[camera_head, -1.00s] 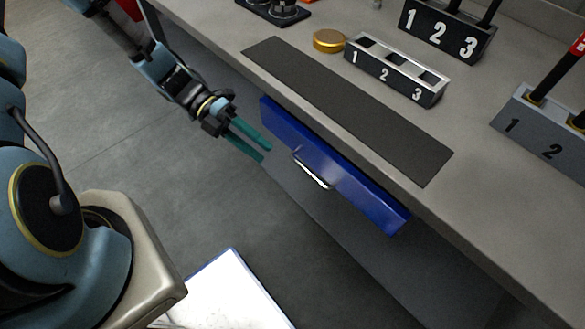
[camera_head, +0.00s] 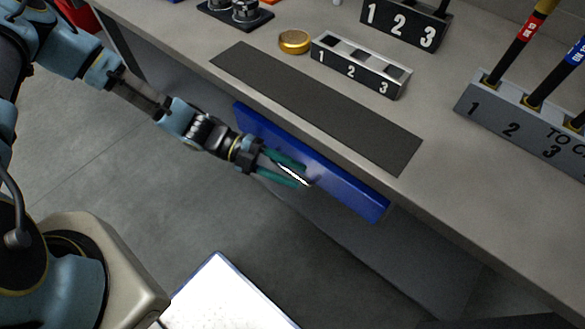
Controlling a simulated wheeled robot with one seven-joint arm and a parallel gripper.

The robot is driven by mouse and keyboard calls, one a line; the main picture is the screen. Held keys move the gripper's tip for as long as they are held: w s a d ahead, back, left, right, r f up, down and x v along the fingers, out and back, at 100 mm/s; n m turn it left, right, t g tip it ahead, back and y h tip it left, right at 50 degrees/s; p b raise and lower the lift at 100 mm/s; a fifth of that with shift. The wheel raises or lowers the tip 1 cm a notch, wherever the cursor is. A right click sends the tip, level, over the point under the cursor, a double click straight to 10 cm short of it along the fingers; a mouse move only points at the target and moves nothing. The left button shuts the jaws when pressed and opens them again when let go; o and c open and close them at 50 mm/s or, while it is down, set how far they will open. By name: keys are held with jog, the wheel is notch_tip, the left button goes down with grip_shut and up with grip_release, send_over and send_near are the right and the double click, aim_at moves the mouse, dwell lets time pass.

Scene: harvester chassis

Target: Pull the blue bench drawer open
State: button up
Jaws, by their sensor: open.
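The blue bench drawer (camera_head: 345,188) is under the front edge of the grey bench, its front face seen at a slant. Its pale bar handle (camera_head: 293,174) is at the middle of that face. My gripper (camera_head: 303,174) has teal fingers and is open. One finger is on the upper side of the handle and the other on the lower side, so the handle shows between them. Whether either finger touches it I cannot tell. The far part of the handle is partly hidden by the fingers.
On the bench (camera_head: 440,215) lie a dark mat (camera_head: 320,105), a gold round lid (camera_head: 294,41) and a numbered three-slot holder (camera_head: 360,66). A grey numbered rack (camera_head: 520,125) with upright tools stands at right. A white panel (camera_head: 225,295) is low in front. Floor shows at left.

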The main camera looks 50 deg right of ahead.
jog(key=shift+s+d, duration=0.15)
jog(key=shift+s, duration=0.2)
jog(key=shift+c, duration=0.3)
grip_shut()
dwell(1.0)
